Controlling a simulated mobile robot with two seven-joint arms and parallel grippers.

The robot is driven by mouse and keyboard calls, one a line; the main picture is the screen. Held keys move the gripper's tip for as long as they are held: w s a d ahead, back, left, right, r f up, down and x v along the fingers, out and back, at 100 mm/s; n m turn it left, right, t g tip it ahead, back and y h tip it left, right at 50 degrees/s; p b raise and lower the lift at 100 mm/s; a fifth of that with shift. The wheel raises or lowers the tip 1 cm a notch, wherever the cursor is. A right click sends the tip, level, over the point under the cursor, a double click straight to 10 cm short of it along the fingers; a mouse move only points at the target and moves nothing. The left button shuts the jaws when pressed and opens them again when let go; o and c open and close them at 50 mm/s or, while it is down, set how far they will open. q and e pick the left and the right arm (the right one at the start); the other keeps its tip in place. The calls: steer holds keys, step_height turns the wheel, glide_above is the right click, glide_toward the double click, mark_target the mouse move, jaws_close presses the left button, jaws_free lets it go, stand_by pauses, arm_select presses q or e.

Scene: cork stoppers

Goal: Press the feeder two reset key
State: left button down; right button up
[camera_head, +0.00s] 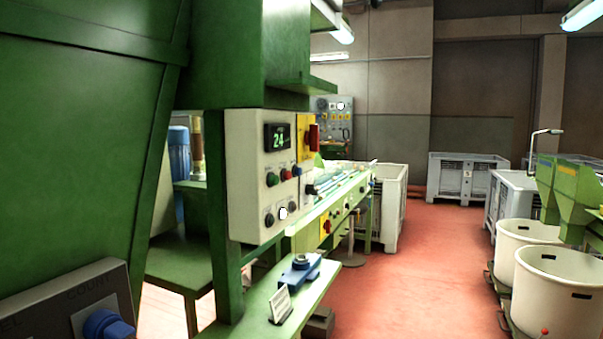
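No key that I can read as the feeder two reset key shows. A pale control box (244,180) on the green machine has a display (277,137) reading 24. Neither of my grippers is in view.
A green shelf (262,308) below the box holds a blue device (300,268) and a small sign (280,305). White tubs (556,290) and green hoppers (565,190) stand at the right. Grey crates (460,176) stand farther back. The red floor (420,270) between is clear.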

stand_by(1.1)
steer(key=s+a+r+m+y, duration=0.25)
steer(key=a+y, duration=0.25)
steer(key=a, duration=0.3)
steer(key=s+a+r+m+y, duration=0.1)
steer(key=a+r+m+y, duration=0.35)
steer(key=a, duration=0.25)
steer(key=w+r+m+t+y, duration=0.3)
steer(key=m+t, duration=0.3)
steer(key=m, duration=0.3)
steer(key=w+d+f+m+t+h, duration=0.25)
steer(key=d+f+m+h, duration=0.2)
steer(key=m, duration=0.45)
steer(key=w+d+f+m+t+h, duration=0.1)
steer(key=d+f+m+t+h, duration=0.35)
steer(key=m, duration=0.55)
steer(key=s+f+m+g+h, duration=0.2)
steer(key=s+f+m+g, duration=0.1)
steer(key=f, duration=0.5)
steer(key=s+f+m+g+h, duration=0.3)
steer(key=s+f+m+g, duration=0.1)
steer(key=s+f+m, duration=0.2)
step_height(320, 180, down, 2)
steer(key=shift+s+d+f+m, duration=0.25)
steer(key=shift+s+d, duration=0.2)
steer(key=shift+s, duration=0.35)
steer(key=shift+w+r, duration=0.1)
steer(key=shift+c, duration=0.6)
